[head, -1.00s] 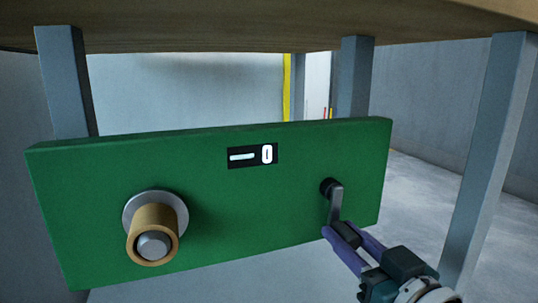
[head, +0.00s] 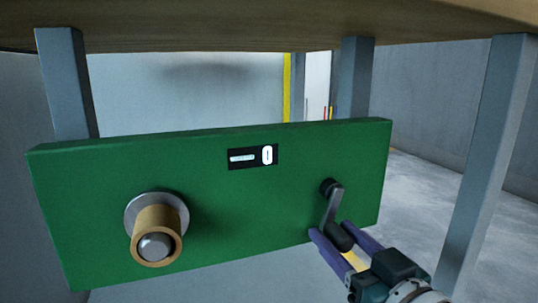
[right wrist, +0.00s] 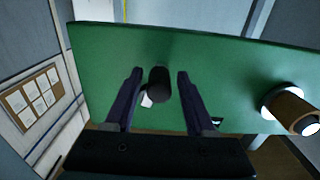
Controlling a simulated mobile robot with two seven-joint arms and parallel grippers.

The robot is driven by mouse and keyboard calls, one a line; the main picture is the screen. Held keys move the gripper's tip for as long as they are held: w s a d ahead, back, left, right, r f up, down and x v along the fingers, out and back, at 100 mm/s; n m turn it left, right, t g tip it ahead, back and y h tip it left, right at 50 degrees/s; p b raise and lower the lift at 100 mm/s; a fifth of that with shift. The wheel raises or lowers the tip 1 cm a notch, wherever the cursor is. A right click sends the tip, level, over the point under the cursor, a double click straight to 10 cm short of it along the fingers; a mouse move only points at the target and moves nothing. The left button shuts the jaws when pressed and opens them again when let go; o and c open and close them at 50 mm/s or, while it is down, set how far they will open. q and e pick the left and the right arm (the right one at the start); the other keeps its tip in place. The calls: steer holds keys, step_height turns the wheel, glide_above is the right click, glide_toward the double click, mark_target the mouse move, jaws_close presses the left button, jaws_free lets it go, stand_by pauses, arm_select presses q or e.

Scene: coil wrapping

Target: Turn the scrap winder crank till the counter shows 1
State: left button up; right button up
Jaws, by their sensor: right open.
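The green winder panel (head: 90,215) carries a counter (head: 253,156) that reads 0 beside a pale bar. The crank arm (head: 331,207) is grey and hangs down from its dark hub, leaning slightly left. Its dark handle (head: 340,237) sticks out toward me. My right gripper (head: 333,232) is open, with one purple finger on each side of the handle. In the right wrist view the handle (right wrist: 159,83) stands between the two fingers, with a visible gap on both sides. My left gripper is not in view.
A tan roll (head: 153,222) on a grey spindle sticks out at the panel's left. A wooden tabletop (head: 250,30) hangs above, and grey legs (head: 492,150) stand around the panel. Open floor (head: 420,200) shows at the right.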

steer(key=shift+s+d+r+p, duration=0.15)
steer(key=shift+s+d+p, duration=0.05)
steer(key=shift+s+p, duration=0.25)
steer(key=p+v, duration=0.4)
steer(key=v, duration=0.4)
stand_by(0.7)
